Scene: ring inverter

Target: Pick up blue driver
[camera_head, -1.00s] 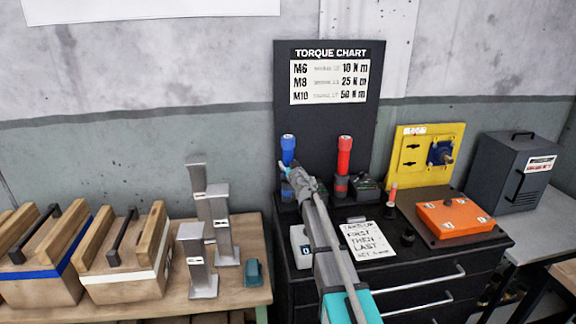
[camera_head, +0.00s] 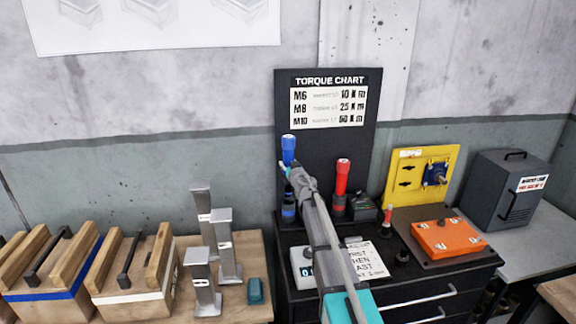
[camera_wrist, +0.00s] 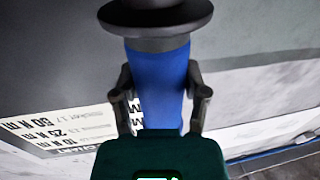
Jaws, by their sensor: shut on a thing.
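The blue driver (camera_head: 288,149) is upright in front of the torque chart board's lower left. My gripper (camera_head: 285,167) is shut on its blue handle, and its top stands above the red driver's top. In the wrist view the blue handle (camera_wrist: 158,85) sits between my two gripper fingers (camera_wrist: 160,104), with a dark round flange beyond it. A dark holder with a blue band (camera_head: 288,212) stands below the driver. My arm hides part of the driver's lower end.
The red driver (camera_head: 341,178) stands in its holder to the right, near a small dark device (camera_head: 363,207). A yellow panel (camera_head: 422,176) and orange box (camera_head: 448,238) are farther right. Grey metal brackets (camera_head: 222,245) stand on the wooden bench at left.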

